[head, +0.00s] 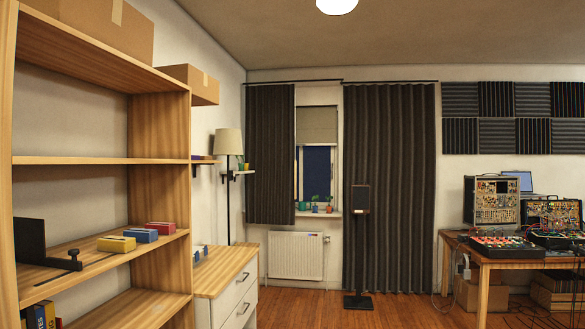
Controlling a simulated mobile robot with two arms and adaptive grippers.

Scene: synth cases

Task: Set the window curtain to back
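A dark grey curtain in two parts hangs at the window (317,170) on the far wall. The left curtain (270,155) is shorter and ends above the floor, near the radiator. The right curtain (405,190) is wider and reaches nearly to the floor. Between them a strip of the window shows, with a pale blind (317,124) over its upper part and dark blue glass below. Dark rods (385,82) run along the top of the curtains. Neither of my grippers is in view.
A speaker on a stand (360,200) stands before the right curtain. A white radiator (295,255) is under the window. A wooden shelf (100,160) and a drawer cabinet (228,270) fill the left. A table with electronics (510,252) is at right. Wooden floor (320,305) is clear in the middle.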

